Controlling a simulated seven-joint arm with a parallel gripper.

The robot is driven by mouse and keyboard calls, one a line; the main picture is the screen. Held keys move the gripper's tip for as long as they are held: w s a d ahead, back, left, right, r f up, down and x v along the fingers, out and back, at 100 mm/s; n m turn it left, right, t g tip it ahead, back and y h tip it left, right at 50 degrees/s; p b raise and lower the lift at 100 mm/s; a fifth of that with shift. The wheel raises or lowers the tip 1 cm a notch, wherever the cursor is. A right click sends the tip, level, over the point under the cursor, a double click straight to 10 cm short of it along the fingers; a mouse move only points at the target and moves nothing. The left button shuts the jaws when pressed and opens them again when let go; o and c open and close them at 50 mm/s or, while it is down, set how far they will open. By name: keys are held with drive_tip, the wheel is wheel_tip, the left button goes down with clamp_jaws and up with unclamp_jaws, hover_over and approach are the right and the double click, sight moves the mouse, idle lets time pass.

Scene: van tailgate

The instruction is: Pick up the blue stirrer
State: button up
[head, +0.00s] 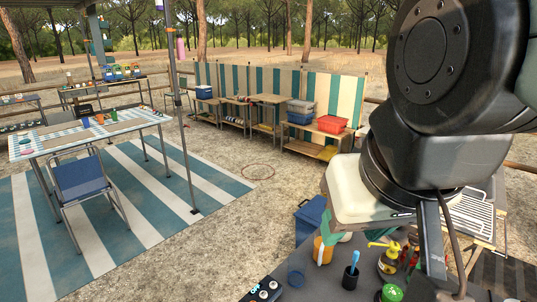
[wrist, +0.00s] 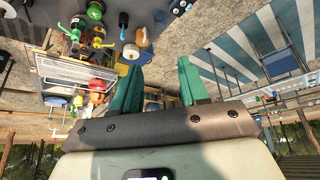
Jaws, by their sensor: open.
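The blue stirrer (head: 355,257) stands up out of a small dark cup (head: 350,279) on the grey surface at the bottom of the head view. In the wrist view, which is upside down, the stirrer (wrist: 122,19) appears small near the top, left of centre. My gripper (wrist: 160,66) has two teal fingers spread wide with nothing between them. It is well apart from the stirrer. In the head view its pale body hangs above and behind the cup, and its fingers are partly hidden.
An orange mug (head: 321,250) and a clear blue-rimmed glass (head: 296,276) stand left of the cup. A yellow-topped bottle (head: 389,261), red-handled items (head: 411,256) and a green-lidded jar (head: 391,293) crowd its right side. A blue bin (head: 310,218) stands beyond the surface.

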sight(355, 258)
drive_tip(key=w+d+f+n+g+h, duration=0.4)
drive_tip(key=w+d+f+n+h, duration=0.15)
drive_tip(key=f+h, duration=0.2)
drive_tip(key=w+d+f+n+g+h, duration=0.3)
drive_tip(key=w+d+f+n+h, duration=0.1)
drive_tip(key=d+f+h, duration=0.35)
drive_tip(key=w+a+f+n+t+y, duration=0.15)
drive_tip(key=w+f+n+t, duration=0.25)
drive_tip(key=f+n+t, duration=0.45)
drive_tip(key=w+a+f+n+t+y, duration=0.1)
drive_tip(key=w+a+f+n+t, duration=0.25)
drive_tip(key=f+n+t, duration=0.45)
drive_tip(key=shift+w+d+f+n+g, duration=0.1)
drive_tip(key=shift+w+d+f+g, duration=0.4)
drive_tip(key=shift+w+d, duration=0.9)
drive_tip(key=shift+w+d+f+n+g, duration=0.1)
drive_tip(key=shift+w+d+f+g, duration=0.15)
drive_tip(key=shift+w+d+f, duration=0.75)
drive_tip(key=shift+w+d+f+n+g, duration=0.15)
drive_tip(key=shift+w+d+g, duration=0.25)
drive_tip(key=shift+w+d, duration=1.4)
drive_tip(key=shift+w+a, duration=0.25)
clamp_jaws()
